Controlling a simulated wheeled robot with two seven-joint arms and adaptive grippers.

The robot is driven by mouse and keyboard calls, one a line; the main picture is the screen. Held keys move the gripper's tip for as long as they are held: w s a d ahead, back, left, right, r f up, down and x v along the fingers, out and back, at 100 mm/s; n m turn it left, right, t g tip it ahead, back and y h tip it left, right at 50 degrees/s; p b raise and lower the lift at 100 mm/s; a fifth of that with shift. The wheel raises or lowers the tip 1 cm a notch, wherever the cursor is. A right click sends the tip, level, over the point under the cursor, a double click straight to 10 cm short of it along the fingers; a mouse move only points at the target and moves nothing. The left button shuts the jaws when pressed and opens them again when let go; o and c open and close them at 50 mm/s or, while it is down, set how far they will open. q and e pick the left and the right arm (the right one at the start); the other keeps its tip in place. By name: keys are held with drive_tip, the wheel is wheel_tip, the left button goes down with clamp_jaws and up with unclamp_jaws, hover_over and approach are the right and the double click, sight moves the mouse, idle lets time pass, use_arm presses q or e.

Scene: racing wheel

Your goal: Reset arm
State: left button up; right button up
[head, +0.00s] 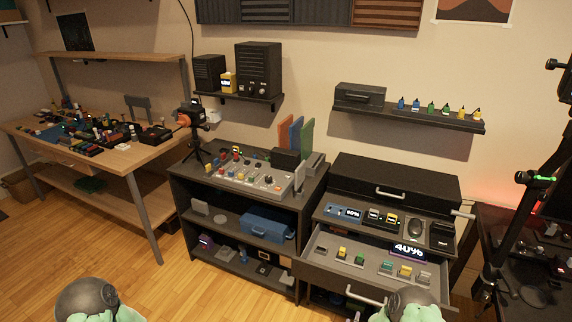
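Only rounded dark and mint-green parts of my two arms show at the bottom edge of the head view, one at the left and one right of the middle. No fingertips of either gripper show, so I cannot see whether they hold anything. The right arm part is close to the front of an open grey drawer (325,259) with a light handle. No racing wheel can be made out clearly; a dark rig (525,255) with a tall post stands at the right edge.
A dark cabinet (178,190) holds a control panel (243,181) and a blue case (268,223). A wooden workbench (125,157) with many small items stands at the left. A wall shelf (410,117) carries small bottles. The wooden floor (160,275) is clear at the front left.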

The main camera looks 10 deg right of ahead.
drive_tip(key=s+a+f+n+g+y, duration=0.5)
drive_tip(key=a+f+n+y, duration=0.25)
drive_tip(key=a+n, duration=0.3)
drive_tip(key=s+a+n+g+y, duration=0.2)
drive_tip(key=s+a+n+g, duration=0.2)
drive_tip(key=s, duration=0.4)
drive_tip(key=s+a+n+g+y, duration=0.2)
drive_tip(key=s+a+n+g, duration=0.1)
drive_tip(key=s+a+n, duration=0.2)
drive_tip(key=s+n, duration=0.2)
drive_tip(key=s, duration=0.1)
drive_tip(key=shift+s+a+r+g, duration=0.2)
drive_tip(key=shift+s+r+g, duration=0.05)
drive_tip(key=shift+g, duration=0.15)
drive_tip(key=shift+y, duration=0.25)
drive_tip(key=shift+c, duration=0.7)
drive_tip(key=shift+d, duration=0.15)
